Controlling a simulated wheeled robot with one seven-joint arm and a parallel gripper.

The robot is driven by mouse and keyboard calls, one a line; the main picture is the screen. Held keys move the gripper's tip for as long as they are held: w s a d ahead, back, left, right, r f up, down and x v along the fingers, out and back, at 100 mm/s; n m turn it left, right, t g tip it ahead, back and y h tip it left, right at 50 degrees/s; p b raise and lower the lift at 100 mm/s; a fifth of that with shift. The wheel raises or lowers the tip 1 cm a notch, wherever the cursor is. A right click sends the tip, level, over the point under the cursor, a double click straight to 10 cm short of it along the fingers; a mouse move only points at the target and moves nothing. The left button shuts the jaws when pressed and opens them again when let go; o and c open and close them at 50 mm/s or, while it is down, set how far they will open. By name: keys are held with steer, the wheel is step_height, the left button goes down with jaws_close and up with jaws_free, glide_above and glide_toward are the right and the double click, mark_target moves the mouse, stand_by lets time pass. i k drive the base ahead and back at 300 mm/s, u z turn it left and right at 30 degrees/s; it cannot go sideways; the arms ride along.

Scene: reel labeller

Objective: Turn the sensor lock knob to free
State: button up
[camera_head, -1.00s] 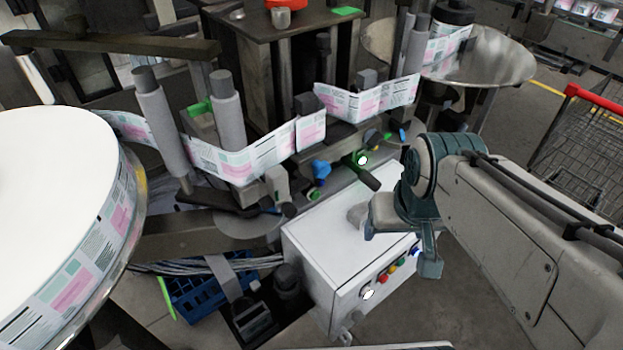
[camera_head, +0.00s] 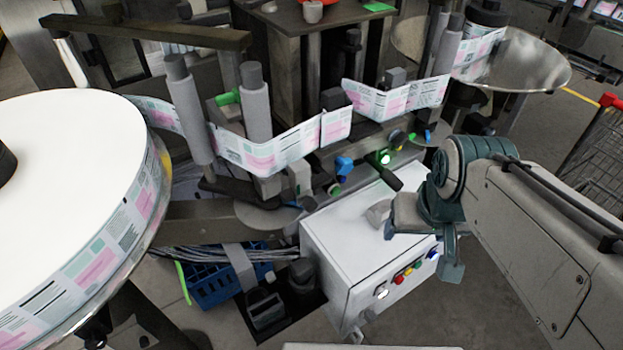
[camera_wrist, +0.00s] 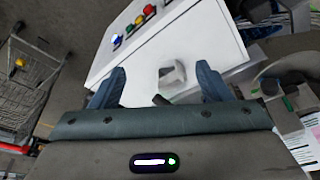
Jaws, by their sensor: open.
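My gripper (camera_head: 421,248) is open and empty, above the white control box; its two fingers also show in the wrist view (camera_wrist: 162,82). Between and beyond the fingers, in the wrist view, is a grey block-like piece (camera_wrist: 173,74) on the box top. Several small knobs sit on the labeller's rail behind the box: a blue one (camera_head: 343,166), a smaller blue one (camera_head: 427,136), and a green-lit part (camera_head: 385,157) above a black handle (camera_head: 407,179). I cannot tell which is the sensor lock knob. My gripper touches none of these knobs.
The white control box (camera_head: 345,240) has coloured buttons (camera_head: 408,271) on its front. A metal disc (camera_head: 515,65) is at back right. A wire cart (camera_head: 600,145) stands at right.

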mark_target(309, 204)
steer(key=u, duration=0.25)
steer(key=k, duration=0.9)
steer(key=z, duration=0.2)
